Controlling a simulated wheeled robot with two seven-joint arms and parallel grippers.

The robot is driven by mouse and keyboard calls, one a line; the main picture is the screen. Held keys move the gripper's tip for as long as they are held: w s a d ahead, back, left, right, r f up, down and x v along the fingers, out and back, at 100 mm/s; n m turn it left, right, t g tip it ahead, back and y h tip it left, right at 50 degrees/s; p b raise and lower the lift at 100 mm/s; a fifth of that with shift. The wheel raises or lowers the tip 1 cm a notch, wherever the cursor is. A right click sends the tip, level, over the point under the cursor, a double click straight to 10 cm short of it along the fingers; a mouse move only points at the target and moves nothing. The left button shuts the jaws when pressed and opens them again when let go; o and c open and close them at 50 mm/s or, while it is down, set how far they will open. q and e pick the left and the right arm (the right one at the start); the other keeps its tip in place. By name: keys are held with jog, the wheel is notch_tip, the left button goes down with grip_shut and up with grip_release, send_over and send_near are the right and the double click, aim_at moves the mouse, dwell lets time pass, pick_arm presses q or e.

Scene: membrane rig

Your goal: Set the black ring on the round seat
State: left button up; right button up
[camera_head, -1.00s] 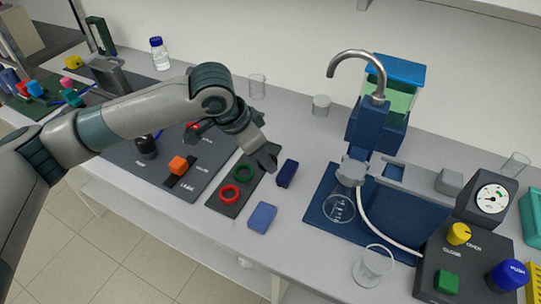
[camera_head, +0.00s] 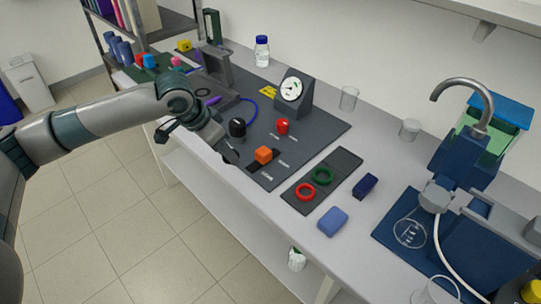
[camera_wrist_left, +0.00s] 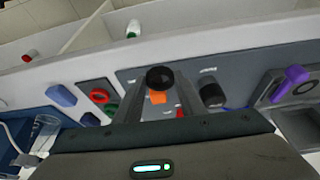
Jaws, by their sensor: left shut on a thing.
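My left gripper (camera_head: 231,154) is near the front edge of the dark panel, left of the orange block. In the left wrist view it is shut on the black ring (camera_wrist_left: 160,78), which sits at the fingertips, clear of the panel. In the head view the ring is hard to make out against the dark panel. A round seat (camera_wrist_left: 305,88) shows beside a purple handle (camera_wrist_left: 292,77) at the right of the wrist view. In the head view the purple handle (camera_head: 212,100) is behind my forearm, and the seat is mostly hidden. My right gripper is not in view.
An orange block (camera_head: 264,155), black knob (camera_head: 237,128), red knob (camera_head: 282,126) and gauge (camera_head: 291,92) stand on the panel. A dark tray (camera_head: 346,163) holds red (camera_head: 305,192) and green (camera_head: 323,176) rings. Blue blocks lie right of it.

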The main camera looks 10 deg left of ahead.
pick_arm(q)
jog(key=s+a+f+n+y, duration=0.2)
jog(key=s+a+f+n, duration=0.5)
jog(key=a, duration=0.5)
jog(key=s+d+f, duration=0.1)
jog(key=d, duration=0.6)
jog(key=s+d+f+t+b, duration=0.1)
jog(key=s+d+f, duration=0.1)
jog(key=d, duration=0.6)
jog(key=shift+d+y, duration=0.2)
jog(key=shift+y, duration=0.2)
jog(key=shift+a, duration=0.1)
